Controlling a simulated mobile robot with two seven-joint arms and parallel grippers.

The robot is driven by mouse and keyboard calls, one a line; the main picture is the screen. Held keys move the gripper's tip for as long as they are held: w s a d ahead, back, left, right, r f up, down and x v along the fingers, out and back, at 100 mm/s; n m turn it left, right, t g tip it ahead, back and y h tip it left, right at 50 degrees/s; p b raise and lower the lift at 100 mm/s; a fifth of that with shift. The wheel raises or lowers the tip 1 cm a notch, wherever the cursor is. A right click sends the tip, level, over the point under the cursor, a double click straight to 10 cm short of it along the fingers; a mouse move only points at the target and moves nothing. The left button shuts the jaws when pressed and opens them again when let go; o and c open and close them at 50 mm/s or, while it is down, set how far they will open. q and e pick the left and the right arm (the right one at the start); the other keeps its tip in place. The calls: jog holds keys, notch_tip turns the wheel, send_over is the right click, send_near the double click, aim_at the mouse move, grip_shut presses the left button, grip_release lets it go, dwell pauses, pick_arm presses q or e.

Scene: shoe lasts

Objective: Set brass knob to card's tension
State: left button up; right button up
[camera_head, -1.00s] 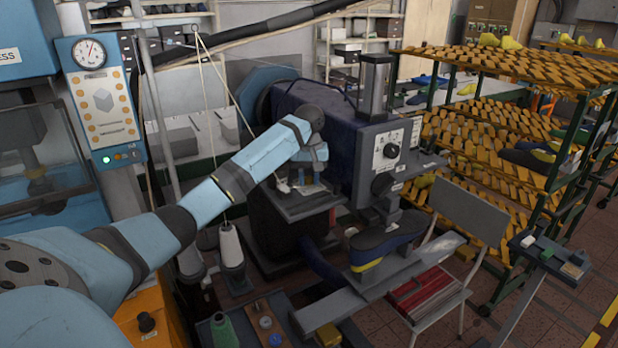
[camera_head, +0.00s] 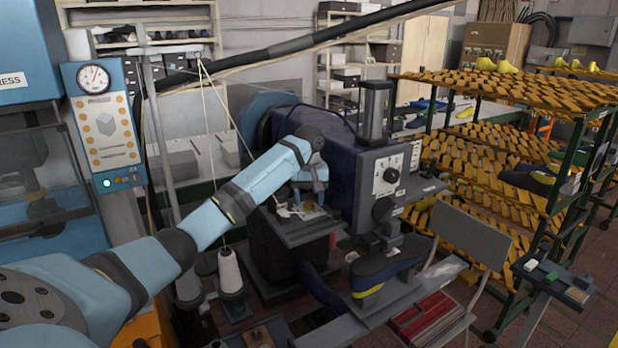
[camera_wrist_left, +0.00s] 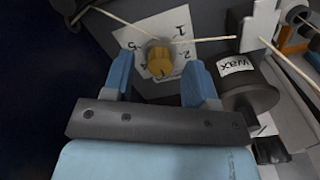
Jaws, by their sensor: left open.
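The brass knob (camera_wrist_left: 159,57) shows in the left wrist view, in the middle of a white plate (camera_wrist_left: 133,43) marked with numbers. I read 1, 2, 4 and 5, partly at odd angles; the knob's setting is too small to tell. My left gripper (camera_wrist_left: 160,73) is open, with one blue finger on each side of the knob in the picture; I cannot tell whether they touch it. In the head view the left gripper (camera_head: 310,190) points down over the small grey table of the machine, and the knob is not clear there. I cannot make out a tension card. My right gripper is not in view.
Pale threads or thin rods run beside the knob. A dark cylinder labelled wax (camera_wrist_left: 247,85) stands close to the right finger. In the head view a thread cone (camera_head: 230,270) stands below my arm. A dark shoe (camera_head: 387,267) rests right of the table, and a shoe rack (camera_head: 500,150) stands farther right.

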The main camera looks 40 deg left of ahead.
aim_at(309, 202)
pick_arm(q)
notch_tip(309, 202, up, 13)
jog(key=shift+f, duration=0.15)
jog(key=shift+s+f, duration=0.1)
jog(key=shift+f, duration=0.05)
dwell(0.6)
